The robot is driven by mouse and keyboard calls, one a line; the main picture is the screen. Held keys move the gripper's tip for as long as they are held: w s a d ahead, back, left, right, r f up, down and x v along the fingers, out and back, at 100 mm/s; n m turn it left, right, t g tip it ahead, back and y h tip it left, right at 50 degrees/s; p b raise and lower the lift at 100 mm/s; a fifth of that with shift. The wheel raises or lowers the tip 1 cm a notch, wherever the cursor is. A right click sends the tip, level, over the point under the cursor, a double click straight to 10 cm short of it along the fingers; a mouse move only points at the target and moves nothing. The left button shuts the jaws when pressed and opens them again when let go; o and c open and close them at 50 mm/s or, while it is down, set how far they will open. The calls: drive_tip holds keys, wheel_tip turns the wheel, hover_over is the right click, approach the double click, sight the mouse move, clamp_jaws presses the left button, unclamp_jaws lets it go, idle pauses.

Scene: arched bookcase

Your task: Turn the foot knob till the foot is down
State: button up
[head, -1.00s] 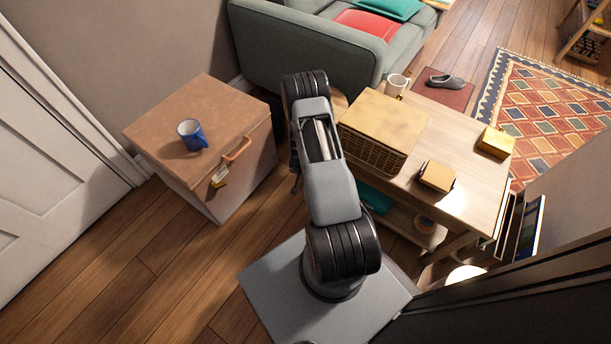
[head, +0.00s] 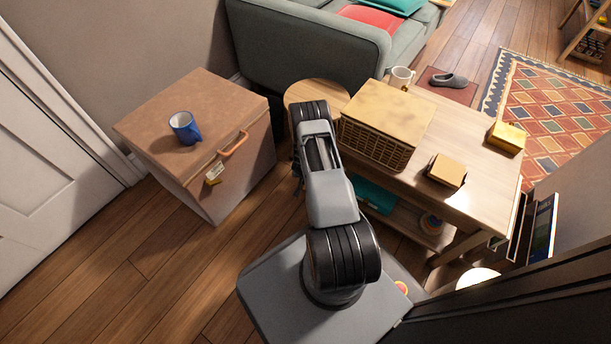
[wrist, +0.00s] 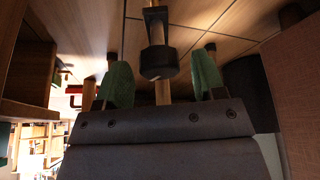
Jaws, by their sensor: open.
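In the wrist view, a black round knob (wrist: 158,62) sits at the end of a brass-coloured bracket (wrist: 155,22), against a pale wooden surface; it looks like the foot knob. My gripper (wrist: 163,66) has two green-tipped fingers spread wide, one on each side of the knob in the picture. The fingers look apart from it; how deep it lies between them I cannot tell. No foot can be clearly made out. In the head view my arm hides most of the gripper, and I cannot find the knob there.
A tan cabinet (head: 190,110) with a blue mug (head: 185,128) stands left of my arm. A wooden table (head: 480,190) with a wicker basket (head: 385,125) stands on the right. A small round table (head: 305,90) and a sofa (head: 300,45) are behind. Bare floor lies at front left.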

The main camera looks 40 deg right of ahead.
drive_tip(key=c, duration=0.9)
drive_tip(key=shift+m, duration=0.4)
drive_tip(key=m+g, duration=0.1)
drive_tip(key=m, duration=0.2)
drive_tip(key=shift+h, duration=0.4)
drive_tip(key=m, duration=0.2)
drive_tip(key=m+g, duration=0.1)
drive_tip(key=shift+w+f+m+g+h, duration=0.1)
drive_tip(key=shift+m+g+h, duration=0.2)
drive_tip(key=shift+m, duration=0.1)
drive_tip(key=m+g+b, duration=0.1)
drive_tip(key=m, duration=0.2)
drive_tip(key=shift+b, duration=0.3)
drive_tip(key=shift+m+g, duration=0.8)
drive_tip(key=shift+m, duration=1)
